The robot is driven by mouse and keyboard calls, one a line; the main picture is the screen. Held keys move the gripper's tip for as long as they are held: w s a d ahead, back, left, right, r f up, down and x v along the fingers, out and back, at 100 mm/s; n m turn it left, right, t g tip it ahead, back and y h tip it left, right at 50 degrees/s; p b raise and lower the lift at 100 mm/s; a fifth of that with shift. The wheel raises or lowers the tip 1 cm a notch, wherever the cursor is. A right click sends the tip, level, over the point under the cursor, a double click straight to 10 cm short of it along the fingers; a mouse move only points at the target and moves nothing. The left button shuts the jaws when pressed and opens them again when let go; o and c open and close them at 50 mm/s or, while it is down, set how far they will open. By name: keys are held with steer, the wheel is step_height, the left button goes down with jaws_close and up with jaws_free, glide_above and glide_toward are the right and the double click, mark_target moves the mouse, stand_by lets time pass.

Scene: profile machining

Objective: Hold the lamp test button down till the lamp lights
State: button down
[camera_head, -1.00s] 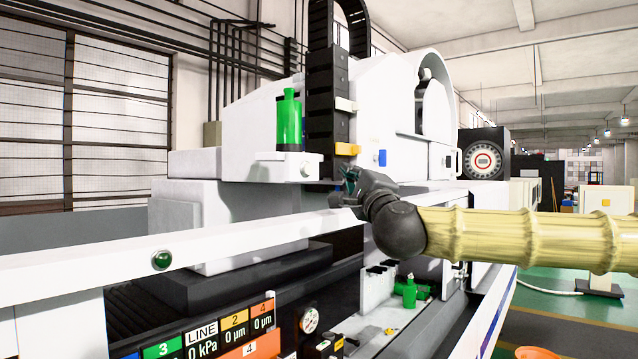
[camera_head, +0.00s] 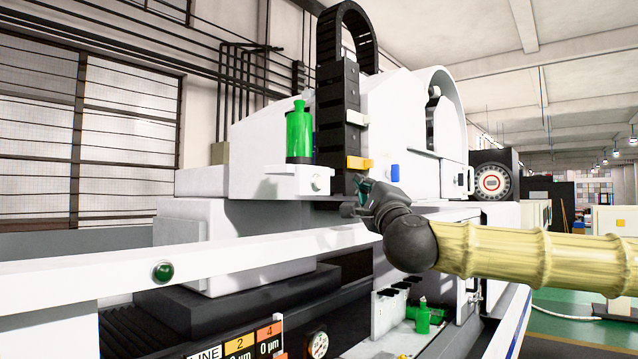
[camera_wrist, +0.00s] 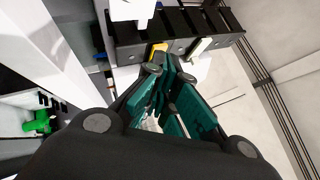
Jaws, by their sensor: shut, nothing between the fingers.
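A dark green round dome (camera_head: 163,271) sits on the white rail at left in the head view. It looks unlit, and I cannot tell whether it is the lamp or the button. No other part is clearly the lamp test button. My gripper (camera_head: 361,190) is shut and empty, in front of the machine below the orange block (camera_head: 359,163), well to the right of the green dome. In the wrist view my teal fingers (camera_wrist: 168,65) are together, pointing toward the black cable chain and its yellow block (camera_wrist: 157,50).
The white rail (camera_head: 245,253) runs across the front of the machine. A green bottle (camera_head: 299,135) stands on a white bracket near the upright black cable chain (camera_head: 337,120).

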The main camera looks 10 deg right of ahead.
steer(key=w+a, duration=0.4)
steer(key=w, duration=0.1)
steer(key=shift+w+a, duration=0.2)
steer(key=shift+w, duration=0.15)
steer(key=shift+w+a, duration=0.1)
stand_by(1.4)
steer(key=shift+w+a, duration=0.25)
steer(key=shift+w, duration=0.05)
steer(key=shift+w+a+b, duration=0.25)
steer(key=shift+w+b, duration=0.1)
stand_by(1.1)
steer(key=shift+s+d, duration=0.1)
steer(key=shift+s, duration=0.05)
stand_by(2.1)
steer(key=shift+s+d+b, duration=0.45)
steer(key=shift+s, duration=0.1)
steer(key=shift+s+d+b, duration=0.45)
steer(key=shift+s+d, duration=0.35)
steer(key=shift+s, duration=0.2)
steer(key=shift+s+d+b, duration=0.4)
steer(key=shift+s+d, duration=0.35)
steer(key=shift+s, duration=0.2)
